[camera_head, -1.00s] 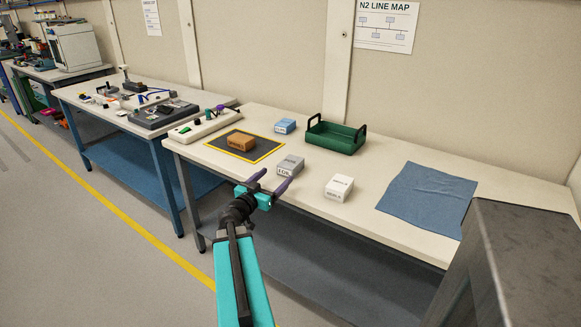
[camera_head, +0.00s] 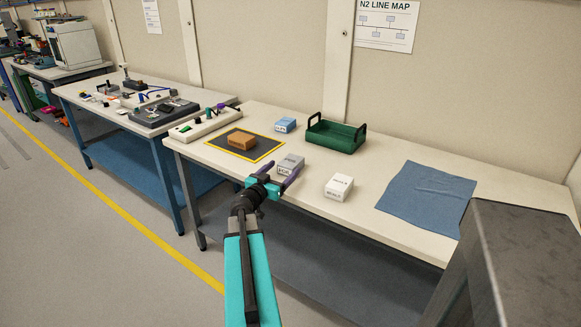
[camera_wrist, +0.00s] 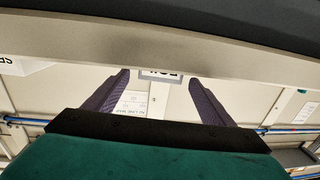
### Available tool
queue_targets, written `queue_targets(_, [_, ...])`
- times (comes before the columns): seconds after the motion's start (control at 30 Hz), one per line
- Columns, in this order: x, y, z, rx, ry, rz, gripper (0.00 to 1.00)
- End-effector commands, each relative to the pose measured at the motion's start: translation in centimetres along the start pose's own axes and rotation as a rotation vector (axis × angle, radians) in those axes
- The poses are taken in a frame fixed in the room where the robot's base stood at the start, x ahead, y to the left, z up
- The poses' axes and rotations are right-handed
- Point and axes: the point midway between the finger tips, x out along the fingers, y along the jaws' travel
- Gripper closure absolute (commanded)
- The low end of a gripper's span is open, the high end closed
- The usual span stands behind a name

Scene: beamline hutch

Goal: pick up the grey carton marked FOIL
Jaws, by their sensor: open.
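The grey carton (camera_head: 291,162) stands on the near part of the light worktable, by the front edge. Its dark label faces the front, and my gripper partly covers its lower part. My gripper (camera_head: 279,172) is open, with its two purple fingers pointing at the carton, one toward each side of its near face. In the wrist view, which looks upside down, the carton's labelled face (camera_wrist: 162,76) shows between the tips of the open fingers. I cannot tell whether the fingertips touch it or overlap its sides.
A white carton (camera_head: 339,187) stands to the right. An orange-brown carton (camera_head: 241,141) sits on the yellow-edged dark mat (camera_head: 266,155). A blue carton (camera_head: 285,124) and a green handled tray (camera_head: 335,138) are behind. A blue cloth (camera_head: 426,197) lies right; a dark metal block (camera_head: 530,255) stands front right.

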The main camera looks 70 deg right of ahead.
Motion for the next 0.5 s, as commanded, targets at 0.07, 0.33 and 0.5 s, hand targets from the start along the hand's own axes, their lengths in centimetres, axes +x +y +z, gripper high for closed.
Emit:
queue_targets(0.07, [0.3,0.0,-0.1,0.000,0.000,0.001,0.23])
queue_targets(0.33, [2.6,-0.1,-0.2,-0.001,-0.001,0.001,0.23])
queue_targets(0.5, [4.2,-0.1,-0.1,0.000,0.000,0.001,0.23])
